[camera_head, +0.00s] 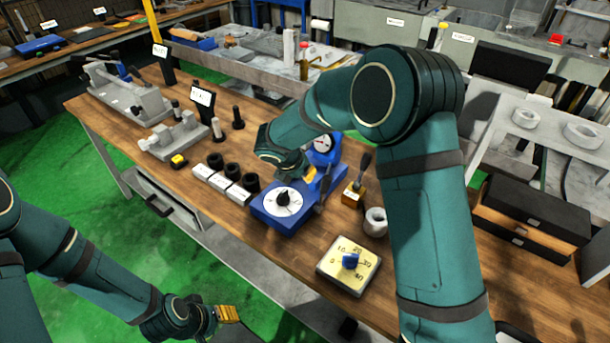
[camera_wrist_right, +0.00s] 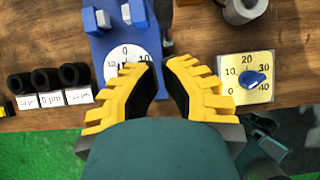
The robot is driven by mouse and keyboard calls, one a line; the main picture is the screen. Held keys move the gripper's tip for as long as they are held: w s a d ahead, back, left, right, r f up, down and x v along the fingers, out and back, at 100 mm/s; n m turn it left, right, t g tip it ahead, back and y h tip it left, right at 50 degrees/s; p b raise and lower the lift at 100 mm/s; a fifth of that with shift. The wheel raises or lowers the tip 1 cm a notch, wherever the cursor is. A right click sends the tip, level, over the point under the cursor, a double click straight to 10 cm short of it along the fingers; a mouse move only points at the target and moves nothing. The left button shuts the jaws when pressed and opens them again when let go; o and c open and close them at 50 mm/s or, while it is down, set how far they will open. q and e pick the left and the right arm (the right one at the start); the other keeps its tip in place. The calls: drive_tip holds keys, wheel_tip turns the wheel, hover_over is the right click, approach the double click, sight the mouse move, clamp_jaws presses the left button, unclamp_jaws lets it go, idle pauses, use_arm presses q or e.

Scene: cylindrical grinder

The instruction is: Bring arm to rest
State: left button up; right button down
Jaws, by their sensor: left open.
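My left gripper (camera_head: 228,314), with yellow fingertips, hangs low over the green floor in front of the workbench (camera_head: 235,215). It is open and I see nothing in it. My right arm reaches in over the bench, and its hand is above the blue dial device (camera_head: 265,212); the arm partly hides its fingers there. In the right wrist view my right gripper (camera_wrist_right: 160,70) has its two yellow fingers a little apart, with nothing between them. The white dial of the blue device (camera_wrist_right: 122,58) shows just beyond the fingertips, partly covered by the left finger.
Black rings (camera_head: 232,171) with white labels stand left of the blue device. A yellow dial plate (camera_head: 335,277) and a metal ring (camera_head: 375,222) lie to its right. Black drawers (camera_head: 530,225) stand farther right. The green floor (camera_head: 110,150) left of the bench is clear.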

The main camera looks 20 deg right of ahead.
idle(0.4)
drive_tip(key=s+a+f+m+g+y+b, duration=0.1)
drive_tip(key=s+a+f+m+y, duration=0.1)
drive_tip(key=s+f+m, duration=0.2)
drive_tip(key=s+a+f+m+g+y+b, duration=0.1)
drive_tip(key=s+a+f+m+y, duration=0.1)
drive_tip(key=s+f+m, duration=0.2)
drive_tip(key=s+a+f+m+g+y+b, duration=0.1)
drive_tip(key=s+a+f+m+y, duration=0.2)
drive_tip(key=s+f, duration=0.4)
drive_tip(key=shift+s+f+m+g+b, duration=0.15)
drive_tip(key=shift+s+f+m+b, duration=0.05)
drive_tip(key=shift+f, duration=0.7)
drive_tip(key=shift+s+f+m+g+b, duration=0.15)
drive_tip(key=shift+s+f+m+b, duration=0.05)
drive_tip(key=shift+f, duration=0.7)
drive_tip(key=s+f+m+t+y+b, duration=0.1)
drive_tip(key=s+f+m+y+b, duration=0.1)
drive_tip(key=s+f+m, duration=0.4)
drive_tip(key=s+m, duration=0.4)
drive_tip(key=m, duration=0.5)
drive_tip(key=shift+s+a+f+m+t+b, duration=0.2)
drive_tip(key=shift+m+t+b, duration=0.1)
drive_tip(key=shift+m, duration=0.1)
